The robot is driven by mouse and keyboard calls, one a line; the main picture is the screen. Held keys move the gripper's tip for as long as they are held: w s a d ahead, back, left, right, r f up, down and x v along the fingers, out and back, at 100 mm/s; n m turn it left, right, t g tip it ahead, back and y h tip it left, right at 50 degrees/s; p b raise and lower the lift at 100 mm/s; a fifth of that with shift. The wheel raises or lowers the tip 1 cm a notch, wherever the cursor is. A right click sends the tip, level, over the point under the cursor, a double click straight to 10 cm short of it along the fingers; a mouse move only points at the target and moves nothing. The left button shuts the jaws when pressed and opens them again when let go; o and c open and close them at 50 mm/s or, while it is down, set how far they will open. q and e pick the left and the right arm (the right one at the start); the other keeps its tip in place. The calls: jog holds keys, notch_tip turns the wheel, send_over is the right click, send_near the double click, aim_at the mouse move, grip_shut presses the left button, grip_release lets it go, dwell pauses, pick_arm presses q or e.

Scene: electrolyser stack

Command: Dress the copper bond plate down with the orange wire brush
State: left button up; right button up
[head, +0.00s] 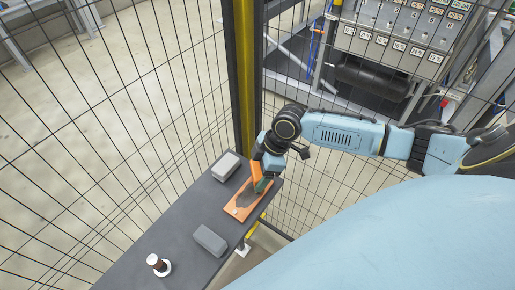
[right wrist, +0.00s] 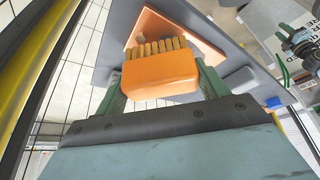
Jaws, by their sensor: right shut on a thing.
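The copper bond plate (head: 238,209) is an orange-brown slab with a dark grey patch across its middle. It lies flat near the far right end of the dark table, and part of it shows in the right wrist view (right wrist: 150,27). My right gripper (head: 261,184) is over the plate's far end. It is shut on the orange wire brush (head: 256,172), whose orange block (right wrist: 160,76) sits between the green fingers. The brush's tan bristle tufts (right wrist: 158,47) point toward the plate. I cannot tell whether they touch it. My left gripper is in neither view.
The dark table (head: 168,234) carries one grey block (head: 225,166) beyond the plate and another (head: 210,240) nearer. A brown-topped item on a white round base (head: 158,265) stands at lower left. A yellow post (head: 243,75) and wire mesh fence rise close behind my right arm.

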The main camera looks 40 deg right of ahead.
notch_tip(320, 180, up, 3)
jog(key=shift+r, duration=1.9)
